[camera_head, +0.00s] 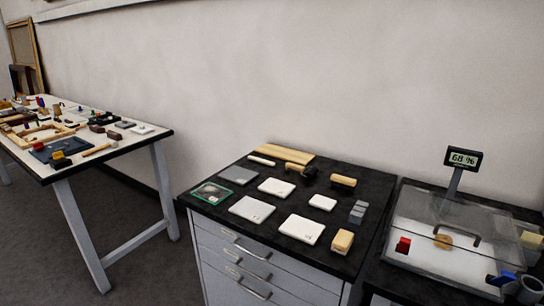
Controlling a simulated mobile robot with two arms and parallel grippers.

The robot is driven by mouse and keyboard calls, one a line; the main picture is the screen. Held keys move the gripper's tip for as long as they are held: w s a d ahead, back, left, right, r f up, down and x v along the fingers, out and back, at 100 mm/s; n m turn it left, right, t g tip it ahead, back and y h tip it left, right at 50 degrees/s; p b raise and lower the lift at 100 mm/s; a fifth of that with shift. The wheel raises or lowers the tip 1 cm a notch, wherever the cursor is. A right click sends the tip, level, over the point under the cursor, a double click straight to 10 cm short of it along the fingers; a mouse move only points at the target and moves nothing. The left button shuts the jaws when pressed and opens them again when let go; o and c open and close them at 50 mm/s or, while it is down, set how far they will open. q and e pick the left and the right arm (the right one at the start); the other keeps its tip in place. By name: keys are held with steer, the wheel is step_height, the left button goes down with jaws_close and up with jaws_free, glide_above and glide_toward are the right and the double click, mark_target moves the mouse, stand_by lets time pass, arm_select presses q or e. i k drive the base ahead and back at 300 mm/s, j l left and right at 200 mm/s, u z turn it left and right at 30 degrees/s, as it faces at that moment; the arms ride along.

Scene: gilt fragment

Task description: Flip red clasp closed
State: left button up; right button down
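The red clasp (403,245) is a small red block at the front left of a clear-lidded box (420,262) on the right. It seems to stick up; its exact angle is too small to tell. A blue clasp (503,279) is at the box's front right corner. The clear lid (470,215) has a dark handle (457,231) and looks lowered over the box. A tan, roundish piece (442,241) shows through the lid. Neither of my grippers is in view.
A display reading 68 % (463,159) stands behind the box. Left of it, a dark-topped drawer cabinet (345,188) holds white slabs, brushes and blocks. A dark cup (530,290) stands by the box's right corner. A cluttered table (125,148) is at far left.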

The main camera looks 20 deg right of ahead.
mark_target(405, 243)
steer(key=z, duration=1.45)
